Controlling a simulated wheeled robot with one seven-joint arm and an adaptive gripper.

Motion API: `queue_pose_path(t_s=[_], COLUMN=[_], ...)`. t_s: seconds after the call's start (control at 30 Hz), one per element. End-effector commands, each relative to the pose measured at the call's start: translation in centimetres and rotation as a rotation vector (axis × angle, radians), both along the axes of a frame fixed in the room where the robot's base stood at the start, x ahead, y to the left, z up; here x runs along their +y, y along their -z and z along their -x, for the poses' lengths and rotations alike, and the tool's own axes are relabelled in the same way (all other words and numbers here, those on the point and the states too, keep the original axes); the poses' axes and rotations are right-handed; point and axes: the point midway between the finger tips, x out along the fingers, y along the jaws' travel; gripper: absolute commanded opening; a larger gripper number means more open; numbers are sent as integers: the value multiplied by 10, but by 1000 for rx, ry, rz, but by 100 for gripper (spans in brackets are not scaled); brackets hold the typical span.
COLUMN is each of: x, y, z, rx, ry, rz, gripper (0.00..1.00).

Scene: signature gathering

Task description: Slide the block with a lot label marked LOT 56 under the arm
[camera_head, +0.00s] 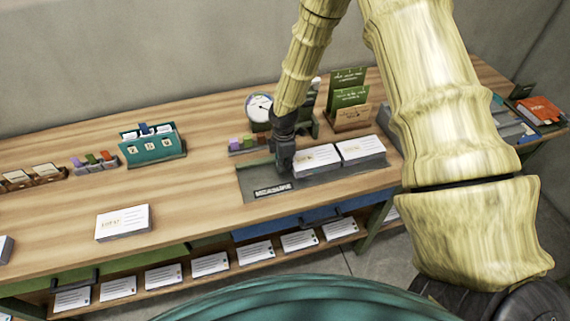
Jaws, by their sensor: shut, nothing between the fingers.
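A white paper block (122,222) with a printed label lies alone on the left front of the table; its label looks like a lot mark, but I cannot read the number surely. Two similar labelled white blocks, the left one (316,158) and the right one (361,149), lie side by side on a grey tray (260,178); their lot numbers are unreadable. My gripper (285,168) is shut and empty, pointing down over the tray just left of the left block. I cannot tell whether it touches the block. My arm hides part of the table behind.
A dial device (259,107) stands behind my gripper. Green signs (349,88) stand to its right. A teal card box (153,143) and small coloured holders (95,162) stand at the back left. Several white stacks (210,264) fill the shelf below. The table's left middle is clear.

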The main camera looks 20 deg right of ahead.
Motion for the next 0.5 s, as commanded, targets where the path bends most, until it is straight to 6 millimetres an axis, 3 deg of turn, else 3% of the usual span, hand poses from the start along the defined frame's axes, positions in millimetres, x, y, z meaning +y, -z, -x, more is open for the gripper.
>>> queue_pose_path(t_s=[0.3, 0.5], x=[34, 33], y=[-1, -24], z=[-2, -3], rx=[-1, -2], ry=[5, 8], rz=[1, -1], gripper=[0, 0])
